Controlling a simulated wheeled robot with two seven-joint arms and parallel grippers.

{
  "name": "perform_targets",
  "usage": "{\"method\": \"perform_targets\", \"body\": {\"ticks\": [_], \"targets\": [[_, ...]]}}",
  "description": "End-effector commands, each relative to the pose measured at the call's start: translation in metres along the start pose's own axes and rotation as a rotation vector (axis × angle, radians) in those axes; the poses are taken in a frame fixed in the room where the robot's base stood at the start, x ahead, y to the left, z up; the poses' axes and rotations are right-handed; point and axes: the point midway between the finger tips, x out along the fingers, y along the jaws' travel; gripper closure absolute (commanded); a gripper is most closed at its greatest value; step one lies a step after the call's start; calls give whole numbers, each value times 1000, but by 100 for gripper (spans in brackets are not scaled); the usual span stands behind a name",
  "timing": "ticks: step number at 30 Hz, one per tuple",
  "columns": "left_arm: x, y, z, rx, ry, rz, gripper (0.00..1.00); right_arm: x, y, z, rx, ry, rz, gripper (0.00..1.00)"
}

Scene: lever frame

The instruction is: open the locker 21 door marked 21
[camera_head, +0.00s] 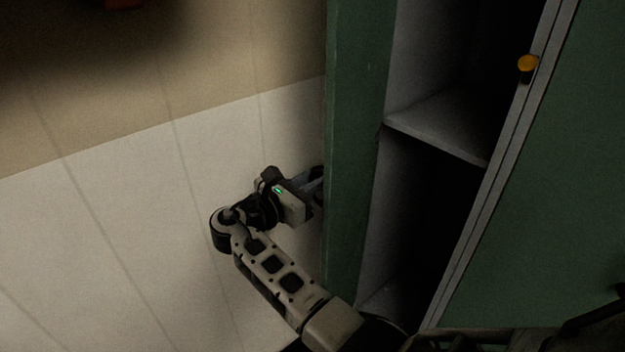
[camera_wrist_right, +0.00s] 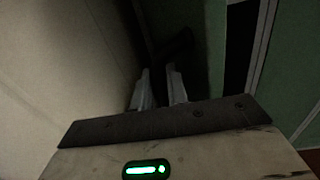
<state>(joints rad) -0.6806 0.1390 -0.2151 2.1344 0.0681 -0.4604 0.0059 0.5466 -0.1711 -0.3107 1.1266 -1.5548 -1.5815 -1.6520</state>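The green locker (camera_head: 352,150) fills the right half of the head view. Its inside with pale shelves shows through an opening. A green door panel (camera_head: 560,190) with a pale edge stands right of this opening. No number 21 is readable. My right gripper (camera_head: 318,185) is at the left side of the left green panel, and that panel's edge partly hides its tips. In the right wrist view its two fingers (camera_wrist_right: 160,88) stand apart, with a dark gap between them. A dark shape (camera_wrist_right: 172,50) lies just beyond the tips, too dim to name. My left gripper is not in view.
An orange-yellow knob (camera_head: 528,65) sits near the edge of the right door panel. A pale shelf (camera_head: 440,132) divides the opening. A paneled wall (camera_head: 110,220), white below and tan above, lies left of the locker, with free room before it.

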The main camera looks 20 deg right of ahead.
Motion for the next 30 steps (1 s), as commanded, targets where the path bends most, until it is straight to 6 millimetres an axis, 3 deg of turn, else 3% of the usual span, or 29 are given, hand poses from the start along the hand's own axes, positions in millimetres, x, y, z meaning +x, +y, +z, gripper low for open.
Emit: {"method": "perform_targets", "body": {"ticks": [8,21,30], "targets": [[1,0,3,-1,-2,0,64,-21,1,-1,2,3,5,85],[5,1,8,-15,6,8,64,-122,0,-2,0,3,3,85],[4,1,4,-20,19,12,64,-156,0,0,0,-1,0,85]]}}
